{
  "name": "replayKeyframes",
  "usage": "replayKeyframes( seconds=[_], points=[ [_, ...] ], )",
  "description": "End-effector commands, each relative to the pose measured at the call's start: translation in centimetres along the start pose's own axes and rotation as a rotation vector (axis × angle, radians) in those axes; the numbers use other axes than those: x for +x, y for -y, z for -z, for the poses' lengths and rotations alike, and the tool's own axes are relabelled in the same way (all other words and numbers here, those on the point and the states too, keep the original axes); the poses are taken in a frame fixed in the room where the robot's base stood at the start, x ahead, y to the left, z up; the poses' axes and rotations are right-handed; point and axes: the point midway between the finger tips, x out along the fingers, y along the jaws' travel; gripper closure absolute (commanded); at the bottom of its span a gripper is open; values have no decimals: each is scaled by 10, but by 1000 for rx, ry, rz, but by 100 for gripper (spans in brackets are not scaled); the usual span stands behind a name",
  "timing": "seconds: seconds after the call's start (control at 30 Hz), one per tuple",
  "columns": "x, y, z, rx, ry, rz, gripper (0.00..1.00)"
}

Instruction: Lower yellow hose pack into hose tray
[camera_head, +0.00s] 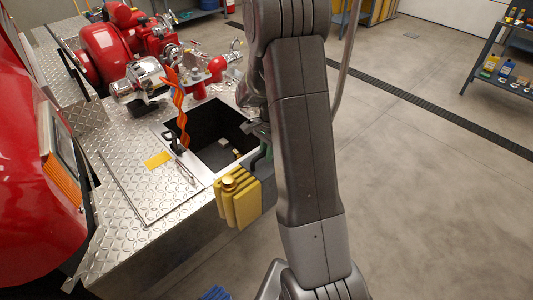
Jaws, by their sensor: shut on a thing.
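The hose tray (207,118) is a dark, open, square-sided recess in the diamond-plate deck. A yellow block with stacked, rounded layers, which looks like the yellow hose pack (238,202), shows at the tray's front right corner. It overlaps the near rim in the picture and is outside the opening. A dark grey panel shows behind it. My gripper (258,130) is at the tray's right edge, mostly hidden behind my arm. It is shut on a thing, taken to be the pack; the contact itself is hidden.
An orange zigzag hose (180,112) stands at the tray's left rim. A lid plate with a yellow label (157,160) lies left of the tray. Red and chrome pump fittings (135,75) stand behind. Floor to the right is clear up to a shelf (503,65).

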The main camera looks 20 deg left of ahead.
Motion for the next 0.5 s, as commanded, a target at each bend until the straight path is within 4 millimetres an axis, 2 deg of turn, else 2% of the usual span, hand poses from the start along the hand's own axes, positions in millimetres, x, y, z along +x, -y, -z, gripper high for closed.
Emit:
replayKeyframes(
  seconds=[0.27,0.5],
  points=[
    [-5,1,0,-1,-2,4,100],
    [-34,2,-3,-1,-4,6,100]
  ],
)
